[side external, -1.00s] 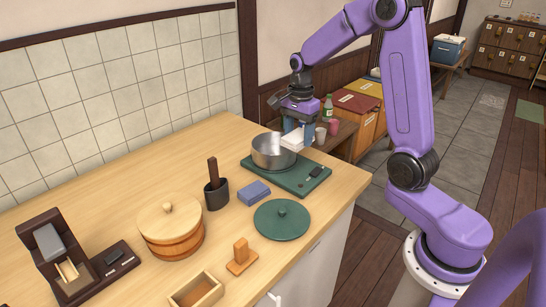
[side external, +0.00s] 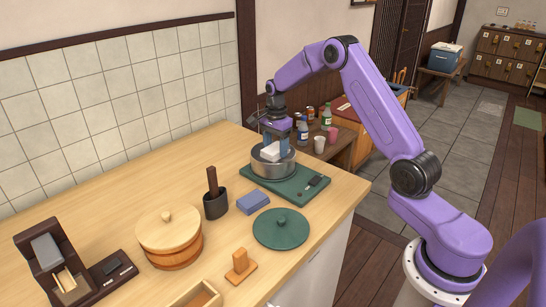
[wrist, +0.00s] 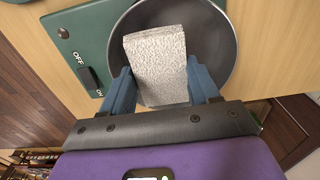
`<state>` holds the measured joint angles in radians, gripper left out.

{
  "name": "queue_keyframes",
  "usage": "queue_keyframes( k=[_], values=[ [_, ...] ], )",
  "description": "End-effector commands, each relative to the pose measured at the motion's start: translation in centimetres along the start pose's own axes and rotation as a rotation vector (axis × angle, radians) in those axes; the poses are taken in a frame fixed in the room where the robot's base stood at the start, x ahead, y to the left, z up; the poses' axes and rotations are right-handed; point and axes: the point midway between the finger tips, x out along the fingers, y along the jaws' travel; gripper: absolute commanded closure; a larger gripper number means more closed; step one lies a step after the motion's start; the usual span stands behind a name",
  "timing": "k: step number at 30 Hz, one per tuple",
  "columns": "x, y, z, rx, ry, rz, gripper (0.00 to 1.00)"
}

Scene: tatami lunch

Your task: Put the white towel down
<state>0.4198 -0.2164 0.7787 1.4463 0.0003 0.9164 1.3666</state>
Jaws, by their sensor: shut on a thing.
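The white towel (side external: 271,151) is a folded, textured block held in my gripper (side external: 271,146). In the wrist view the towel (wrist: 158,65) sits between the two blue fingers of my gripper (wrist: 160,88), which are shut on it. The towel is over the mouth of a metal pot (side external: 274,168). The wrist view shows the pot's dark inside (wrist: 220,50) around it. I cannot tell whether the towel touches the pot.
The pot stands on a green stove base (side external: 302,188) with an on/off switch (wrist: 90,80). A green lid (side external: 281,229), a blue block (side external: 253,202), a dark cup (side external: 215,205) and a wooden tub (side external: 172,252) stand nearby. Bare counter lies left of the pot.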

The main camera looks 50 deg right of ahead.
Motion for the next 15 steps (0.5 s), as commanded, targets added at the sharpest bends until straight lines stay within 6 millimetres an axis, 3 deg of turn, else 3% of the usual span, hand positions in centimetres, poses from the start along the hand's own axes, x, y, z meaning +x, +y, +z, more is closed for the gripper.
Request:
queue_keyframes(
  k=[11, 15],
  values=[
    [1.9, -1.5, -0.4, 0.000, 0.000, 0.000, 0.69],
    [4.0, -1.4, -0.4, 0.000, 0.000, 0.002, 0.69]
  ],
)
